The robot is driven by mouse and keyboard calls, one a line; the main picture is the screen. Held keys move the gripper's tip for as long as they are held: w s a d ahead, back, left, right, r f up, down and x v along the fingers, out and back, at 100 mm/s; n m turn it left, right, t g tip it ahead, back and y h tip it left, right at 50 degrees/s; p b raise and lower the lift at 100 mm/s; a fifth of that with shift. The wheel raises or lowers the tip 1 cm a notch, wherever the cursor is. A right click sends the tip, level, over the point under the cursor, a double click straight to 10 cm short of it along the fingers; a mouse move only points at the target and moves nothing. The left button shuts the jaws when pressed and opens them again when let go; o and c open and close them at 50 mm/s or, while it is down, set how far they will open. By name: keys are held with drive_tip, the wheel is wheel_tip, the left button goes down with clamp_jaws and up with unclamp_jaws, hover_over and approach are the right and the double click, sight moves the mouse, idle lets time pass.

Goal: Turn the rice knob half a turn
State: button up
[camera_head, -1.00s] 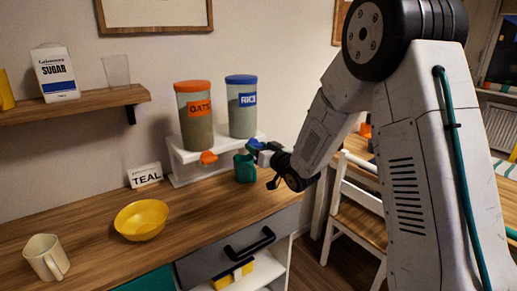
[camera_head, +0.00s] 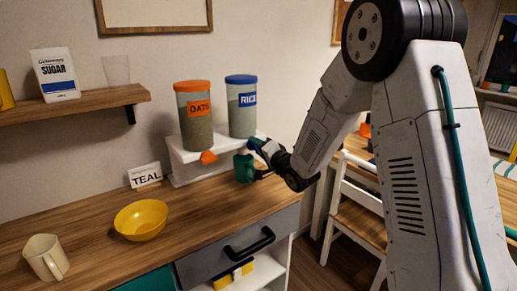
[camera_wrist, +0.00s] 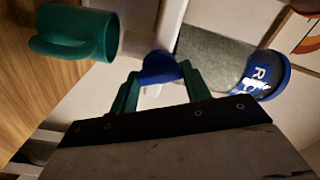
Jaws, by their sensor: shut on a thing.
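The rice dispenser (camera_head: 242,118) is a clear container with a blue lid and a blue RICE label. It also shows sideways in the wrist view (camera_wrist: 213,58). Its blue rice knob (camera_wrist: 160,68) sits between the green fingers of my gripper (camera_wrist: 160,80), which is shut on it. In the head view my gripper (camera_head: 258,147) is at the knob, on the right front of the white stand. A teal mug (camera_head: 243,170) stands upright on the counter just below, partly beside my gripper. It also shows in the wrist view (camera_wrist: 88,34).
The oats dispenser (camera_head: 195,128), with an orange lid and an orange knob (camera_head: 208,158), stands left on the white stand (camera_head: 180,172). A TEAL card (camera_head: 145,174), yellow bowl (camera_head: 141,220) and cream mug (camera_head: 45,257) are on the counter. A white chair (camera_head: 350,205) is at right.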

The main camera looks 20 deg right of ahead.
drive_tip(key=m, duration=0.6)
drive_tip(key=shift+f, duration=0.1)
idle(0.5)
drive_tip(key=o, duration=1)
drive_tip(key=shift+d, duration=0.1)
drive_tip(key=v, duration=0.7)
drive_tip(key=shift+s, duration=0.35)
drive_tip(key=shift+d, duration=0.1)
